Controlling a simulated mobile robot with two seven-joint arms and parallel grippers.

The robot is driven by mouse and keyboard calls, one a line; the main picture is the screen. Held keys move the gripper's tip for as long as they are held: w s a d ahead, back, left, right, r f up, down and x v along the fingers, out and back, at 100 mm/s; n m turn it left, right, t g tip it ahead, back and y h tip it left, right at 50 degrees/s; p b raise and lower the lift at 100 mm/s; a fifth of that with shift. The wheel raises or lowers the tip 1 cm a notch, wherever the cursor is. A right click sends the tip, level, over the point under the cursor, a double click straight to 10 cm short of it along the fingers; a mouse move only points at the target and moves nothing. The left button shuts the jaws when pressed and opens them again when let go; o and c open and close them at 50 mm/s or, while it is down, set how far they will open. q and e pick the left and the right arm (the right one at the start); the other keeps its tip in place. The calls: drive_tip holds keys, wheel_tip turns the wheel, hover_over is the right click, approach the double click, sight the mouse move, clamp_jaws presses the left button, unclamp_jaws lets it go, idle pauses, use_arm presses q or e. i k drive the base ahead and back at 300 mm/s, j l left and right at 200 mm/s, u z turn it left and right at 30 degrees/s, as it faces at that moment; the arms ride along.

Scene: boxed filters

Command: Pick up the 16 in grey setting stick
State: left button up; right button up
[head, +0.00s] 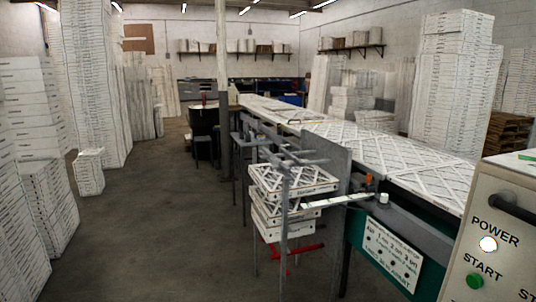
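I cannot pick out the 16 in grey setting stick for certain. A pale flat bar (347,200) sticks out level from the conveyor's near end toward a stack of boxed filters (292,183). Its markings are too small to read. Grey metal posts and bars (284,235) stand in front of that stack and partly hide it. Neither of my grippers is in the head view.
A long conveyor table (335,135) carries filters toward the back. A control box (505,235) with POWER and START labels stands at near right. A red bar (292,251) is low under the stack. Tall box stacks (92,80) line the left. The concrete floor (165,225) between is open.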

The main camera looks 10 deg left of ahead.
sight(286, 169)
drive_tip(key=i+j, duration=0.6)
drive_tip(key=i, duration=0.2)
drive_tip(key=i+j, duration=0.65)
drive_tip(key=i, duration=0.15)
